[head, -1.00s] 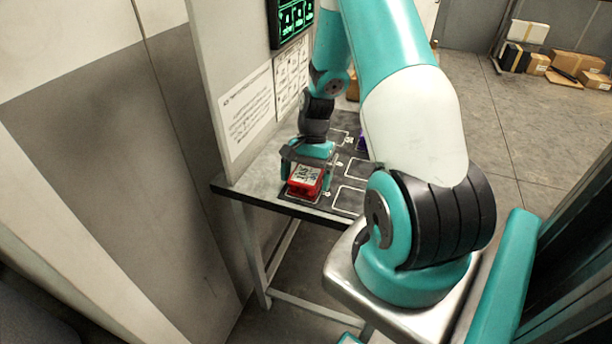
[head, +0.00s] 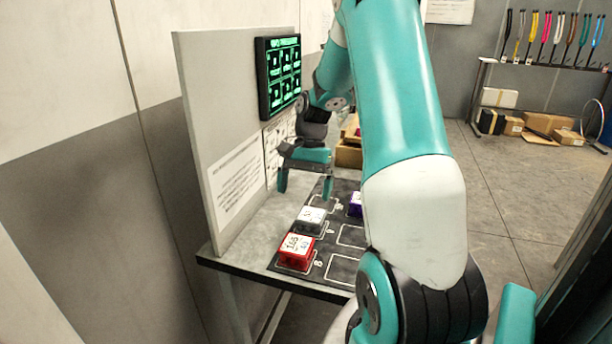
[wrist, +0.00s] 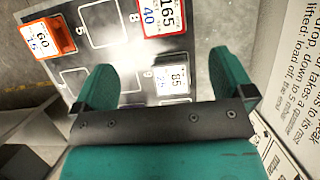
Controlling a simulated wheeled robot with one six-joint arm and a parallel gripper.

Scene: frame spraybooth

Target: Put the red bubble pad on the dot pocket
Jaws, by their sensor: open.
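The red bubble pad (head: 296,252), a red block with a white top reading 165 and 40, sits on the dark pocket mat (head: 341,255) at its front left corner. It also shows at the top of the wrist view (wrist: 162,17). A white outline surrounds its place; I cannot make out whether a dot marks that pocket. My gripper (head: 305,185) is open and empty above the table, behind the red pad and apart from it. In the wrist view its fingers (wrist: 165,82) are spread, with a grey block (wrist: 172,80) reading 85 seen between them, lower down.
The grey block (head: 310,217) sits just behind the red pad. A purple block (head: 355,204) is to the right, partly behind my arm. An orange block (wrist: 47,38) shows in the wrist view. A panel with a green-lit screen (head: 280,77) stands along the table's left side.

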